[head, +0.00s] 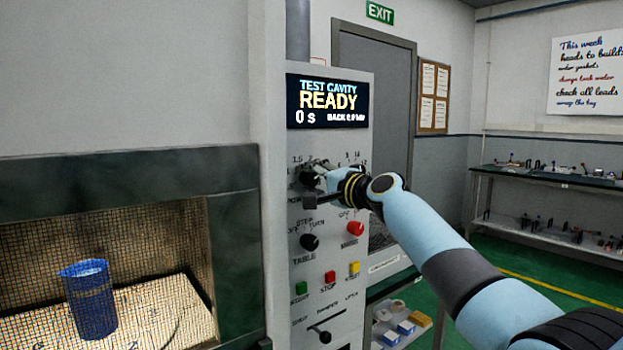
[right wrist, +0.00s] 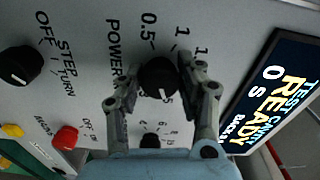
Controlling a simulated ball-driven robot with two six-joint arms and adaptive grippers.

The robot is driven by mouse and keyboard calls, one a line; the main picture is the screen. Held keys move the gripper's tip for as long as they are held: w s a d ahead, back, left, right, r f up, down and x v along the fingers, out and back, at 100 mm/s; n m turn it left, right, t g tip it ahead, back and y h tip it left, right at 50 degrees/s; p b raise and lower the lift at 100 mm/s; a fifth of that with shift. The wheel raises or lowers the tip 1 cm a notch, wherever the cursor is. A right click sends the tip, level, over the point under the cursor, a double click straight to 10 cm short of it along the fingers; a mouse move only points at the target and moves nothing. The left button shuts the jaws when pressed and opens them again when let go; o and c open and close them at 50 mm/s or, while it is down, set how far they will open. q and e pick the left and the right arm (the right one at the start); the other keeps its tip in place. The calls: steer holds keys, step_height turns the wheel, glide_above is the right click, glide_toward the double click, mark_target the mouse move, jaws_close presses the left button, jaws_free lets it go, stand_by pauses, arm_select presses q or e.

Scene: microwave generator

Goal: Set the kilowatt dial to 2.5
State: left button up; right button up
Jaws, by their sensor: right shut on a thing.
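The kilowatt dial (right wrist: 157,76) is a black round knob on the grey control panel, by the word POWER, with 0.5 and 1 readable around it. A pale pointer line shows on its lower part in the right wrist view; a partly covered number ending in 5 is near it, and I cannot tell its full value. My right gripper (right wrist: 160,80) has its two fingers around the knob and is shut on it. In the head view my right gripper (head: 322,184) is at the upper knobs and hides most of the dial. My left gripper is not in view.
The display (head: 328,102) reads TEST CAVITY READY, 0 s. Below are a black table knob (head: 309,242), a red knob (head: 355,228) and several coloured buttons. A second black dial (right wrist: 150,141) is close to my gripper. A blue beaker (head: 89,299) stands in the cavity at left.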

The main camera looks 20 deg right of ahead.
steer(key=shift+f, duration=0.1)
steer(key=o, duration=1.1)
steer(key=shift+o, duration=0.2)
steer(key=shift+s+d, duration=0.1)
steer(key=v, duration=1.1)
steer(key=shift+s, duration=0.4)
steer(key=shift+d, duration=0.1)
